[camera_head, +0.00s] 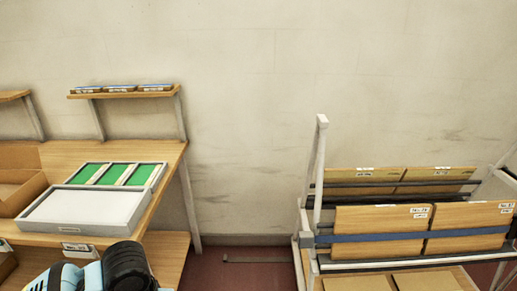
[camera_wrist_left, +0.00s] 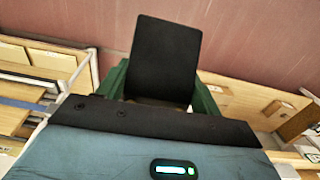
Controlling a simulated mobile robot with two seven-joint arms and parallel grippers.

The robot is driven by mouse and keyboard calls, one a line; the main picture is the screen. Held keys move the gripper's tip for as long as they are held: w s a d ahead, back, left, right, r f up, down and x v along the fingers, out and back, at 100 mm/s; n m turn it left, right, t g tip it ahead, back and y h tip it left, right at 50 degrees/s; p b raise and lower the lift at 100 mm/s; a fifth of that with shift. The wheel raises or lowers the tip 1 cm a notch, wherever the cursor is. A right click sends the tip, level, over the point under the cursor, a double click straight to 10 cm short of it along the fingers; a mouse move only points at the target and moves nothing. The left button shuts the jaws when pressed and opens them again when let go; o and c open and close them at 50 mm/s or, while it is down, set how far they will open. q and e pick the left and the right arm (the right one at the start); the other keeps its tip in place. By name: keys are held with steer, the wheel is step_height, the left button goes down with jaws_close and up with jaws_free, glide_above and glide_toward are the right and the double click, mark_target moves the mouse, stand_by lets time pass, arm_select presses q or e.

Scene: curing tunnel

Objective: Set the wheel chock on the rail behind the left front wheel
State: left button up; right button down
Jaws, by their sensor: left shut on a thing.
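My left gripper (camera_wrist_left: 165,58) shows in the left wrist view as a flat black finger over reddish floor. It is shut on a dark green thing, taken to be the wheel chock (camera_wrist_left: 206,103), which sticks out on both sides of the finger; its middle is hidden. In the head view my left arm shows at the lower left in front of the workbench, and its fingertips are out of sight. A white-framed rack cart (camera_head: 318,165) holding wooden panels stands at the right. Its wheels are not visible. My right gripper is not in view.
A wooden workbench (camera_head: 165,160) at the left carries a grey-white tray (camera_head: 90,210), a green-panelled tray (camera_head: 160,172) and a cardboard box (camera_head: 20,190). A thin dark bar (camera_head: 260,261) lies on the reddish floor between bench and cart, where there is a narrow gap.

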arm_select(q)
step_height(320, 180, down, 6)
steer(key=s, duration=0.2)
steer(key=w+r, duration=0.1)
steer(key=r, duration=0.4)
steer(key=w+r, duration=0.1)
steer(key=r, duration=0.1)
steer(key=shift+w+r, duration=0.2)
steer(key=shift+w, duration=0.15)
steer(key=r, duration=0.7)
steer(key=shift+w+a+r, duration=0.15)
steer(key=shift+w+r, duration=0.05)
steer(key=shift+w, duration=0.2)
steer(key=shift+w, duration=0.1)
